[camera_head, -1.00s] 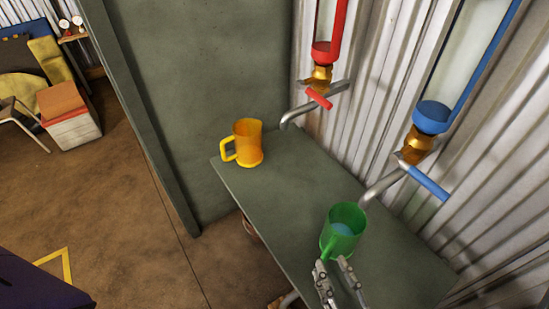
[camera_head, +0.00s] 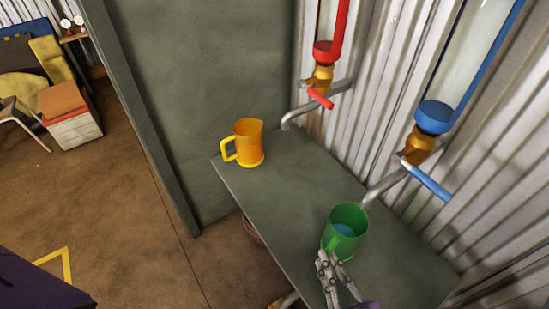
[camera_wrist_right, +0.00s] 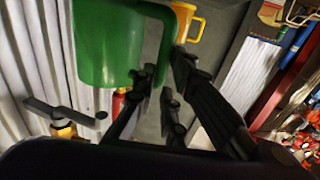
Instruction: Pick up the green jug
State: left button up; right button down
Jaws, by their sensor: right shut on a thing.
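The green jug (camera_head: 345,232) is upright at the near part of the grey-green shelf (camera_head: 300,195), with something blue inside it. It also shows large in the right wrist view (camera_wrist_right: 105,45). My right gripper (camera_head: 332,256) is at the jug's near side, shut on its handle (camera_wrist_right: 158,50). I cannot tell whether the jug's base touches the shelf. My left gripper is not in view.
An orange jug (camera_head: 248,145) stands at the shelf's far left end. A blue-handled tap (camera_head: 420,145) and a red-handled tap (camera_head: 320,80) are on the corrugated wall. Their spouts reach over the shelf. The shelf's middle is clear.

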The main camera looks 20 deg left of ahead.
jog(key=shift+r, duration=0.15)
jog(key=r+p+v, duration=0.1)
jog(key=v, duration=0.8)
jog(key=r+p+v, duration=0.2)
jog(key=v, duration=0.7)
jog(key=shift+r, duration=0.25)
jog(key=shift+r+p, duration=0.1)
jog(key=shift+p, duration=0.3)
